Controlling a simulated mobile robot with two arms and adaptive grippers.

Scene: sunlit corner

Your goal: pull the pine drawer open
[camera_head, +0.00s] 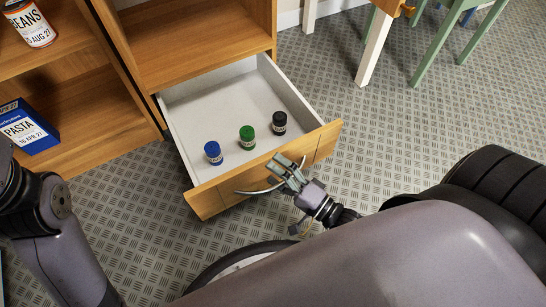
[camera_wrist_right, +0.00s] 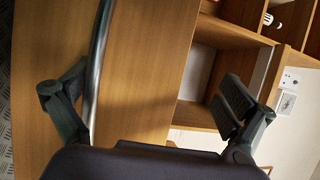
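The pine drawer (camera_head: 327,139) stands pulled out from the wooden cabinet, its white inside showing. A blue-capped jar (camera_head: 213,153), a green-capped jar (camera_head: 247,138) and a black-capped jar (camera_head: 279,123) stand upright in it near the front. The curved metal handle (camera_head: 252,191) is on the drawer front. My right gripper (camera_head: 287,170) is at the handle. In the right wrist view, its fingers (camera_wrist_right: 152,105) are spread wide. The handle (camera_wrist_right: 98,62) runs close beside the left finger there; I cannot tell whether they touch. My left gripper is not in view.
The wooden cabinet (camera_head: 190,40) stands behind the drawer. Shelves at the left hold a beans can (camera_head: 30,25) and a blue pasta box (camera_head: 25,128). Green and white furniture legs (camera_head: 374,48) stand at the upper right. Patterned floor (camera_head: 420,120) is clear right of the drawer.

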